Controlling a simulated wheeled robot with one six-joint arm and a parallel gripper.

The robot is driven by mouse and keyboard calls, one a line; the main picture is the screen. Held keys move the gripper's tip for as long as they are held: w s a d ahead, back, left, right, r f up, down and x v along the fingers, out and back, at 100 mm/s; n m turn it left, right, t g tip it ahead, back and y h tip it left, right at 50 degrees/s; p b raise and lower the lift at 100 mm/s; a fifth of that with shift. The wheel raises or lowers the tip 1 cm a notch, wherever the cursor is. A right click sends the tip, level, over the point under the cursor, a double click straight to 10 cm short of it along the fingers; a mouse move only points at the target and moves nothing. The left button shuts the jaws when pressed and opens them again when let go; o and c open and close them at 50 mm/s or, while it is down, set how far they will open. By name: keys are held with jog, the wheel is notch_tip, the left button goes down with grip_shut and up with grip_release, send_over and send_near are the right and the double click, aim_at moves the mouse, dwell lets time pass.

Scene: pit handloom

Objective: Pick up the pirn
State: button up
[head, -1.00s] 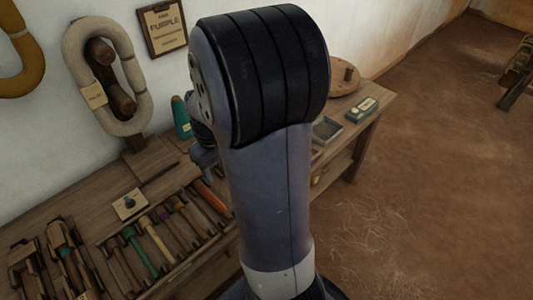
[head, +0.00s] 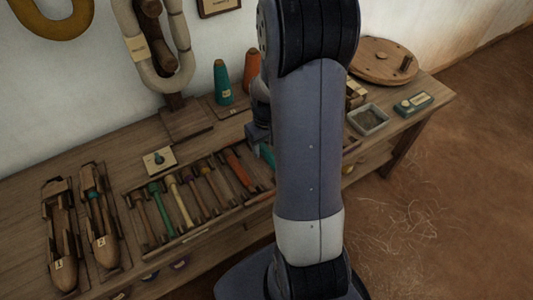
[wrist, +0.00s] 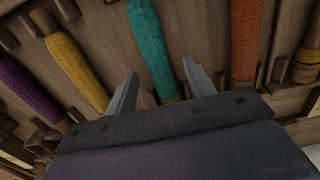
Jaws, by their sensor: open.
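Several pirns with coloured yarn lie side by side in a wooden rack (head: 180,238) on the bench. In the wrist view, a teal pirn (wrist: 151,48) lies beyond and between the fingertips of my gripper (wrist: 160,68). The fingers are spread apart with nothing held. A yellow pirn (wrist: 76,68) and a purple pirn (wrist: 28,92) lie to the left, an orange-red pirn (wrist: 245,40) to the right. In the head view a green pirn (head: 160,212) and an orange pirn (head: 238,168) show in the rack. My arm largely hides my gripper there.
Two wooden shuttles (head: 62,235) lie left of the rack. A small card (head: 159,161) sits behind it. A teal cone (head: 222,82) and an orange cone (head: 251,70) stand at the back. A grey tray (head: 368,119) and a round wooden disc (head: 383,61) are at the right.

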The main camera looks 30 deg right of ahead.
jog(key=shift+f, duration=0.8)
jog(key=shift+c, duration=0.3)
jog(key=c, duration=1)
